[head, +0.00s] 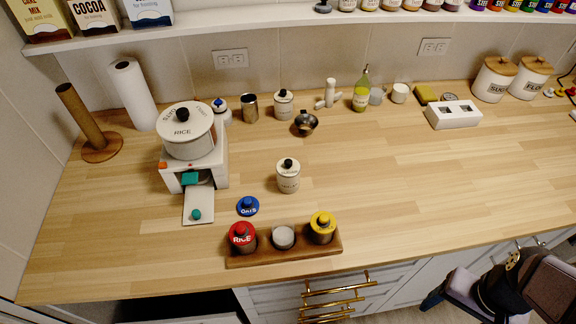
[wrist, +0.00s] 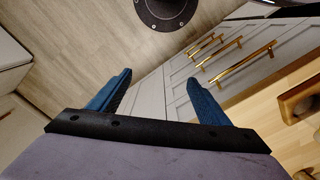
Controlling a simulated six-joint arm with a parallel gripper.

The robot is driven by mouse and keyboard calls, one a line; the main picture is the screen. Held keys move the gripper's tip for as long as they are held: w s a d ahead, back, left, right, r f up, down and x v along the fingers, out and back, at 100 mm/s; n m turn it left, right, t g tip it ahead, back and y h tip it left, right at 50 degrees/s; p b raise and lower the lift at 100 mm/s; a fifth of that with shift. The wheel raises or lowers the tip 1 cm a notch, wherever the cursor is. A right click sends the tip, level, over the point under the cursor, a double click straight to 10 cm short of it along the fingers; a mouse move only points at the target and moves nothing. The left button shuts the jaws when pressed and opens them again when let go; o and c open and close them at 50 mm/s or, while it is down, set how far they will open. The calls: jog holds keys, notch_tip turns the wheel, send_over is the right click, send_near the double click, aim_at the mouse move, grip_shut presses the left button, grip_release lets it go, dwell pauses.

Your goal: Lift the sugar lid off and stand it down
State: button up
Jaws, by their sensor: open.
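A small cream canister (head: 288,182) stands upright in the middle of the counter. Its lid (head: 288,165) with a black knob sits on top; its label is too small to read surely. A larger white canister (head: 490,84) at the back right has a label that seems to begin with "SUG", and a wooden lid (head: 500,66) sits on it. My gripper (wrist: 160,80) shows in the wrist view with its two blue fingers wide apart and nothing between them. It points at the floor and cabinet fronts, away from both canisters.
A wooden rack (head: 285,254) at the front holds red- and yellow-lidded jars and a grey-topped one. A blue lid (head: 247,206) lies behind it. A pot (head: 188,135) on a white stand is at left. The right counter (head: 420,180) is clear. Brass drawer handles (wrist: 240,62) project below.

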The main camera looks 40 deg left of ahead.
jog(key=w+a+r+n+p, duration=0.2)
jog(key=w+a+r+n, duration=0.4)
jog(key=w+a, duration=0.3)
notch_tip(320, 180, up, 7)
jog(key=n+p, duration=0.6)
jog(key=n, duration=1.5)
send_over(288, 161)
jog(key=shift+w+d+f, duration=0.1)
jog(key=shift+d+f, duration=0.1)
jog(key=shift+d, duration=0.25)
jog(key=shift+s+a, duration=0.3)
jog(key=shift+a, duration=0.05)
jog(key=shift+w+f+p, duration=0.2)
jog(key=shift+f+p, duration=1.75)
jog(key=shift+f, duration=1.7)
jog(key=c, duration=1.1)
